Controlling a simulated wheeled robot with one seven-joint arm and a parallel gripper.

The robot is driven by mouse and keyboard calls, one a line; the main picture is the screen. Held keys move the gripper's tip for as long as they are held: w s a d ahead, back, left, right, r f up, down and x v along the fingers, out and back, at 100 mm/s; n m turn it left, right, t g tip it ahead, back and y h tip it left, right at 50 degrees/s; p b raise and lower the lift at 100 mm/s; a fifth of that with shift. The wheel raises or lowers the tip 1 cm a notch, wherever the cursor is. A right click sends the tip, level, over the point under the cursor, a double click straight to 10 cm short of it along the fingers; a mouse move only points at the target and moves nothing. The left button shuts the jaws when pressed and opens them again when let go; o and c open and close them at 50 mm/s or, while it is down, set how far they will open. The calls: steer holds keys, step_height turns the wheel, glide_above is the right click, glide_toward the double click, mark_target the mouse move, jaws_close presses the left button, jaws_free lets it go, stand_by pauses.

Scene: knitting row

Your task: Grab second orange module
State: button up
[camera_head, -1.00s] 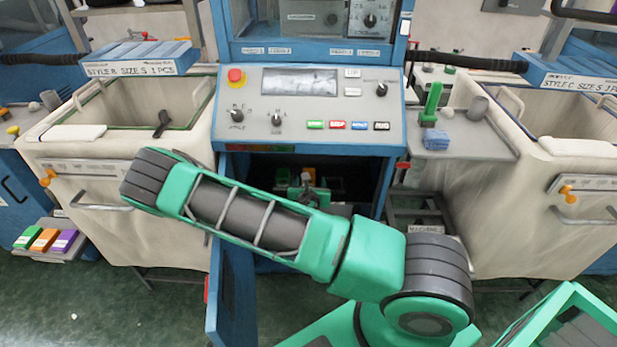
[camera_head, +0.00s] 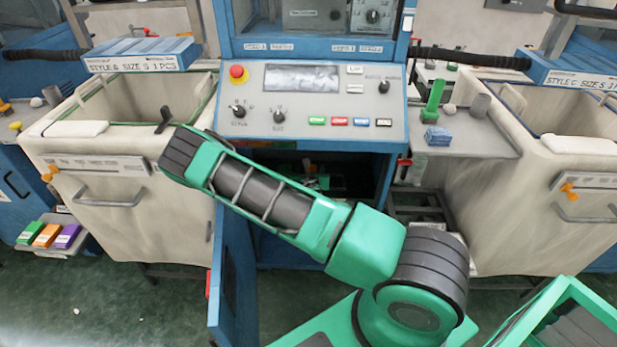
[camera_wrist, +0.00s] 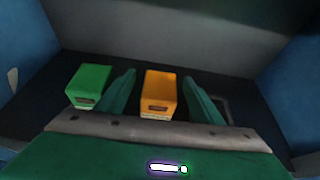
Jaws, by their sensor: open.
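An orange module (camera_wrist: 160,92) stands on the dark floor of the open cabinet in the wrist view. My gripper (camera_wrist: 159,77) is open, with one green finger on each side of this orange module. Small gaps show between the module and both fingers. A green module (camera_wrist: 90,86) stands to the left, outside the left finger. In the head view my arm hides most of the cabinet inside, and I cannot make out the module there. Another orange module (camera_head: 47,235) lies in a low tray at the far left.
The grey tray (camera_head: 78,248) also holds a green module (camera_head: 31,232) and a purple module (camera_head: 67,236). The blue cabinet door (camera_head: 232,280) stands open beside my arm. In the wrist view, blue side walls and a grey back wall bound the space.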

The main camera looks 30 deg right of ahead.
steer(key=shift+w+d+f, duration=0.15)
steer(key=shift+w, duration=0.15)
steer(key=shift+c, duration=0.2)
steer(key=c, duration=1.2)
steer(key=shift+o, duration=0.2)
